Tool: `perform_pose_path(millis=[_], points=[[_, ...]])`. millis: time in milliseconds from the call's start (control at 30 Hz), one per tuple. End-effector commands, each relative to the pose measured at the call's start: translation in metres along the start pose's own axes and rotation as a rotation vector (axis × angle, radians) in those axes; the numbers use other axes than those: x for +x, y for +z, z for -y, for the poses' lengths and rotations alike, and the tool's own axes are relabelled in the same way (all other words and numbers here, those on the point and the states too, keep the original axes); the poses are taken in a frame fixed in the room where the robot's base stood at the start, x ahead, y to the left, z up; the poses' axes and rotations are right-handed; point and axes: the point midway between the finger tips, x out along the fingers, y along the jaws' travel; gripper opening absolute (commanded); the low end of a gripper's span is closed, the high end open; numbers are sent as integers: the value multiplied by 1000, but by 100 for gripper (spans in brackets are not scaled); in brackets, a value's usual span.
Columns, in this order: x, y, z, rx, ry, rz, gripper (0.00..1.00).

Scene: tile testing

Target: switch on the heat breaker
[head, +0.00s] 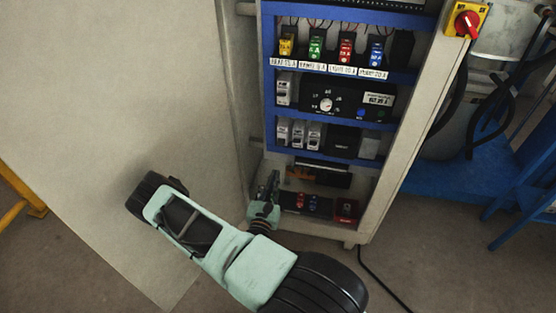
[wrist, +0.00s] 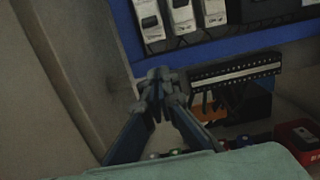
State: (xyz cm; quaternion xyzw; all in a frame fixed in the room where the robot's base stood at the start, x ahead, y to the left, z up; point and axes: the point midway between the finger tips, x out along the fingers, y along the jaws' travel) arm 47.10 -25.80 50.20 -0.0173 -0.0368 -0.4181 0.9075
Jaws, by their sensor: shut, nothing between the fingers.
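An open cabinet with blue shelves (head: 268,60) holds the electrical parts. Three grey breakers (head: 298,133) stand side by side on its lower middle shelf; they show at the top of the wrist view (wrist: 182,15). One more grey breaker (head: 284,88) is a shelf higher, at the left. Which one is the heat breaker, and its lever position, I cannot tell. A small label below the yellow fuse (head: 286,44) seems to read heat. My gripper (head: 274,177) is shut and empty, below the three breakers and apart from them; its fingertips (wrist: 160,76) meet in the wrist view.
The open cabinet door (head: 120,80) stands close on the left of my arm. A black terminal strip (wrist: 238,72) is right of the fingertips. A red box (head: 346,208) sits on the cabinet's bottom. A red rotary switch (head: 467,24) is on the right side.

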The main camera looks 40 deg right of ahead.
Motion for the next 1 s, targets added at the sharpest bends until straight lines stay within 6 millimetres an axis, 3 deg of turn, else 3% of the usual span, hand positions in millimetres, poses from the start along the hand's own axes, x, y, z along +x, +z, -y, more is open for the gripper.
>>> perform_pose_path(millis=[167, 500, 700, 1000], points=[[25, -1, 1, 3, -3, 3, 0], [99, -2, 1, 4, -3, 5, 0], [89, 25, 0, 1, -1, 1, 0], [83, 39, 0, 1, 0, 1, 0]])
